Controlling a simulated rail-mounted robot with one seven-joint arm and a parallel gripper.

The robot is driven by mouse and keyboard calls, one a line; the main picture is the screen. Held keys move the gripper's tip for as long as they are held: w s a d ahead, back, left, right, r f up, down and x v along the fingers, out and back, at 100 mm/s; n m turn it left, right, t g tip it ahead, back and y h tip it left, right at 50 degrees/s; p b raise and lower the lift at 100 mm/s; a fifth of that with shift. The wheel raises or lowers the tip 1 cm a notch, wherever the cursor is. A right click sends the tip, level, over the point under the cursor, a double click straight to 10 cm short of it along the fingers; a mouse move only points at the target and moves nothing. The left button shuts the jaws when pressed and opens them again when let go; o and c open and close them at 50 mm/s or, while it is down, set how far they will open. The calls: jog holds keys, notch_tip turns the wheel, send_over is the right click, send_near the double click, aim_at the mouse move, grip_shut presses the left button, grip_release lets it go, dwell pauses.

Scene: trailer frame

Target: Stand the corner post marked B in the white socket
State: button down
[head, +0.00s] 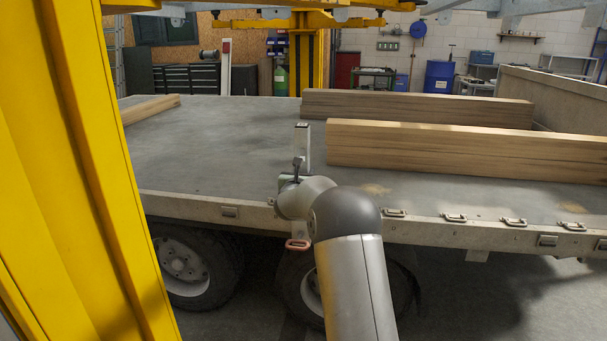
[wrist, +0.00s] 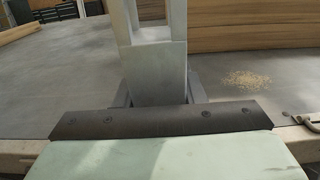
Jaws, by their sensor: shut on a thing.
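A light grey corner post (head: 303,148) stands upright in my gripper (head: 298,172) at the near edge of the trailer bed. The post also shows in the wrist view (wrist: 158,66), upright between my fingers, with a gap in its upper part. My gripper (wrist: 158,92) is shut on it. No letter B can be read on the post. I cannot make out a white socket in either view; whether the post's foot touches anything cannot be told.
The flat grey trailer bed (head: 220,150) is clear left of the post. Long timber beams (head: 430,148) (head: 420,108) lie to the right and behind. Another timber (head: 150,108) lies far left. A yellow column (head: 75,170) fills the left side. Tie-down fittings (head: 455,218) line the near edge.

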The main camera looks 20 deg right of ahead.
jog(key=shift+r, duration=0.15)
jog(key=c, duration=0.8)
grip_release()
jog(key=shift+c, duration=0.2)
jog(key=shift+s+a, duration=0.1)
jog(key=shift+s, duration=0.05)
